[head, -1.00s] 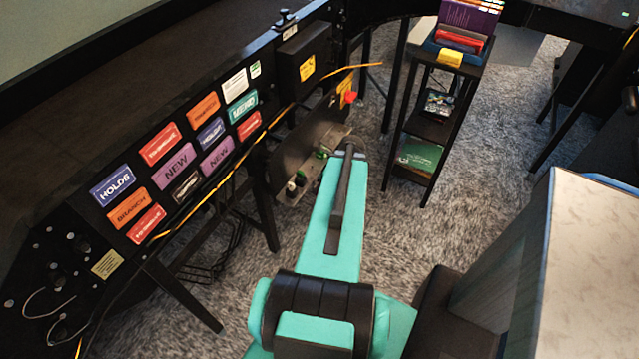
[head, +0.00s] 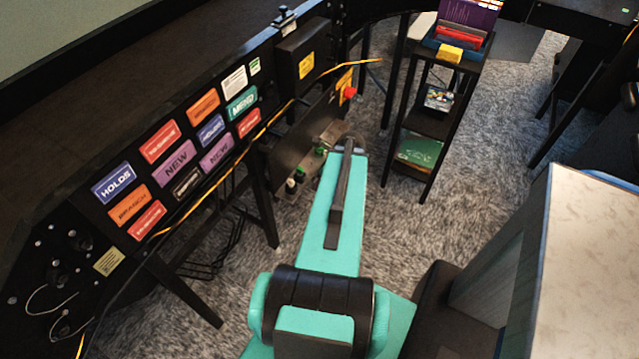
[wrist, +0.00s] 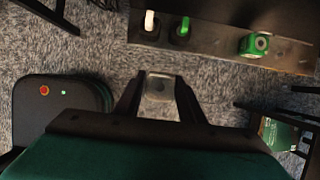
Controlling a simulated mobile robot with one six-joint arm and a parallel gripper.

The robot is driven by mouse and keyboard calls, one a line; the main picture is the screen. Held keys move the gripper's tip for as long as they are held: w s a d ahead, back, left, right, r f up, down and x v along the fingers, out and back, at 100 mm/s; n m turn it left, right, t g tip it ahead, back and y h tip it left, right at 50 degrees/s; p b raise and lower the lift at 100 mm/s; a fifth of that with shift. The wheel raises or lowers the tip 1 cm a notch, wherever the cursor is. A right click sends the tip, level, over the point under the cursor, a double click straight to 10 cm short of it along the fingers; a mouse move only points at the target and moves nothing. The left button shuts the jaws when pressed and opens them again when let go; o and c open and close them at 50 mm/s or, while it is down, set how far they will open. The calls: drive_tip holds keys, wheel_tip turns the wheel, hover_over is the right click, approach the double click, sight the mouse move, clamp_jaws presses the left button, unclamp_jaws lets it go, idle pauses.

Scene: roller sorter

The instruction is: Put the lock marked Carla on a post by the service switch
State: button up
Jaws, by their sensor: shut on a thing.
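My gripper (wrist: 160,92) points down and its two dark fingers are closed on a small grey thing (wrist: 159,87); no name can be read on it. Beyond it, a dark shelf (wrist: 216,46) bears a white-topped piece (wrist: 149,21), a green-topped piece (wrist: 183,27) and a green block with a pale round top (wrist: 254,44). In the head view the shelf (head: 282,196) shows beyond my arm, which hides my gripper. A red knob (head: 349,92) on a yellow plate (head: 343,80) sits above the shelf; I cannot tell whether it is the service switch.
A black box with a yellow label (head: 306,66) is fixed to the sorter above the shelf. A yellow cable (head: 262,134) runs along the sorter's side. A black rack (head: 430,125) with books stands to the right. A pale-topped counter (head: 588,260) is at the near right. Carpet lies between.

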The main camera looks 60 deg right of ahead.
drive_tip(key=shift+r+p, duration=1.35)
drive_tip(key=shift+r, duration=0.65)
drive_tip(key=shift+w+a, duration=0.15)
drive_tip(key=shift+w, duration=0.05)
drive_tip(key=shift+w, duration=0.1)
